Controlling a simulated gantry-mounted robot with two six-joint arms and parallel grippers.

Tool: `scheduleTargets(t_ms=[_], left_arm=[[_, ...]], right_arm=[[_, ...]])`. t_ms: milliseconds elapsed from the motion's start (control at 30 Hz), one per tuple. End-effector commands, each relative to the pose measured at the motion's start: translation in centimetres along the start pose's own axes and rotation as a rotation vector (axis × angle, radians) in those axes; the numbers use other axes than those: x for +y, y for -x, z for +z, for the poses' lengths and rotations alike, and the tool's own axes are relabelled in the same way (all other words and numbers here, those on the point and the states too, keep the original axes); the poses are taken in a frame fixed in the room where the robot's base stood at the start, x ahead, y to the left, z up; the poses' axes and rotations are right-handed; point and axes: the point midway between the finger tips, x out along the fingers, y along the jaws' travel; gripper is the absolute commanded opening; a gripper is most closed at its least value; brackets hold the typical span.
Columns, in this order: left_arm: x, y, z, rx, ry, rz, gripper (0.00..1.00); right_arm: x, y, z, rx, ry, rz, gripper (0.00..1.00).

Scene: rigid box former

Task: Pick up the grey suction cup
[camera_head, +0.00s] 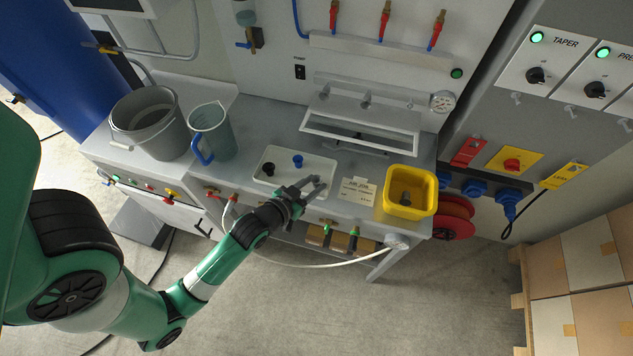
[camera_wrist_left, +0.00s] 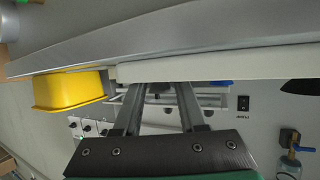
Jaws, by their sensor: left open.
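A white tray (camera_head: 262,155) lies on the grey bench with a black suction cup (camera_head: 268,168) and a blue suction cup (camera_head: 297,161) in it. I cannot clearly make out a grey suction cup in the tray; my gripper covers the tray's front right part. My left gripper (camera_head: 314,184) is at that part of the tray, open, with nothing visible between its fingers. The left wrist view shows the two spread fingers (camera_wrist_left: 160,88) close to the pale tray edge (camera_wrist_left: 220,62). My right gripper is out of view.
A yellow bin (camera_head: 428,204) with a dark item inside stands right of the tray, past a label card (camera_head: 357,191). A grey bucket (camera_head: 150,122) and a clear jug (camera_head: 212,130) with a blue handle stand to the left. A framed panel (camera_head: 360,138) is behind.

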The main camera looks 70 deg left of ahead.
Motion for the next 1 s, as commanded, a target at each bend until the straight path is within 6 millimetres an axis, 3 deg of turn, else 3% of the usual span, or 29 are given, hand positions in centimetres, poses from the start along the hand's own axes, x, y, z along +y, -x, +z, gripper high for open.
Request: scheduleTargets(t_ms=[67,200,300,767,1000], left_arm=[[0.0,0.0,0.0,0.0,0.0,0.0,0.39],[0.0,0.0,0.0,0.0,0.0,0.0,0.14],[0.0,0.1,0.0,0.001,0.0,0.0,0.0],[0.0,0.2,-0.5,0.001,0.0,0.0,0.0],[0.0,1.5,-3.7,0.004,0.001,0.0,0.0]], right_arm=[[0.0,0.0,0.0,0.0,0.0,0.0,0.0],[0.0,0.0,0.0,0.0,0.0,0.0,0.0],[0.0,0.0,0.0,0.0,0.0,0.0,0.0],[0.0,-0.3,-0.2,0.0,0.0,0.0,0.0],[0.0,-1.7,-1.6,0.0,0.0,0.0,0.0]])
